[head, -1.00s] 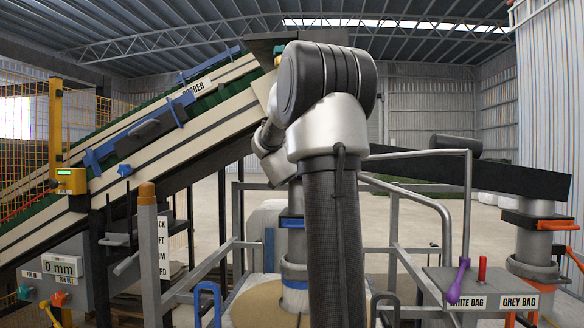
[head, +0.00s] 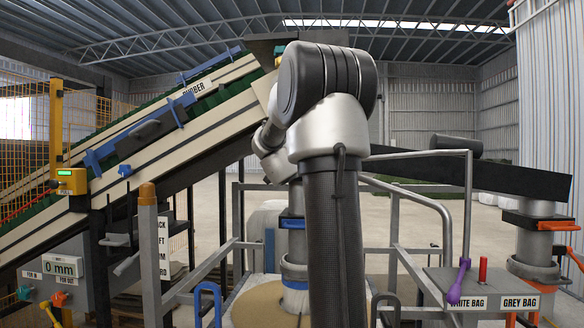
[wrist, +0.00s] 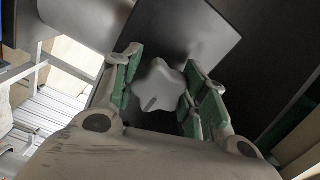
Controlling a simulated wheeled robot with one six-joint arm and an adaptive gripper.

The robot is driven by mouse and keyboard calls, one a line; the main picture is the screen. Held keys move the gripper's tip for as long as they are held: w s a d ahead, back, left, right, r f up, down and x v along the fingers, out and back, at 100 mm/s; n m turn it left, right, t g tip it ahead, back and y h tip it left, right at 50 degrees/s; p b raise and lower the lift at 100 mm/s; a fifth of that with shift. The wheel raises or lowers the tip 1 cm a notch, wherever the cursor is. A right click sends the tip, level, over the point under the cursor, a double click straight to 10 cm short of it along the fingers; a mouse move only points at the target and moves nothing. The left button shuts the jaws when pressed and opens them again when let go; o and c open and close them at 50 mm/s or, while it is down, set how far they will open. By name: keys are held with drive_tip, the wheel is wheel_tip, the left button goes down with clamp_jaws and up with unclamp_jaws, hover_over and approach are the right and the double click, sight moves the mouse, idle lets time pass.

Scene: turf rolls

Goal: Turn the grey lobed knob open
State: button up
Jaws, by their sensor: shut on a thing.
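The grey lobed knob (wrist: 158,86) shows in the middle of the wrist view, with rounded lobes and a dark slot mark on its face. My gripper (wrist: 165,60) is shut on it, with one green-padded finger on its left and the other on its right. A dark flat panel (wrist: 190,35) lies behind the knob. In the head view, my arm hides the knob and most of the gripper at the top of the sloping conveyor (head: 150,165).
A yellow box with a green display (head: 72,181) and a panel reading 0 mm (head: 62,267) are at the left. Grey rails (head: 425,205) stand around the middle. A panel with a purple lever (head: 460,275) is at the right.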

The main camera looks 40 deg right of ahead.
drive_tip(key=o, duration=1)
drive_tip(key=shift+o, duration=0.2)
drive_tip(key=v, duration=1.2)
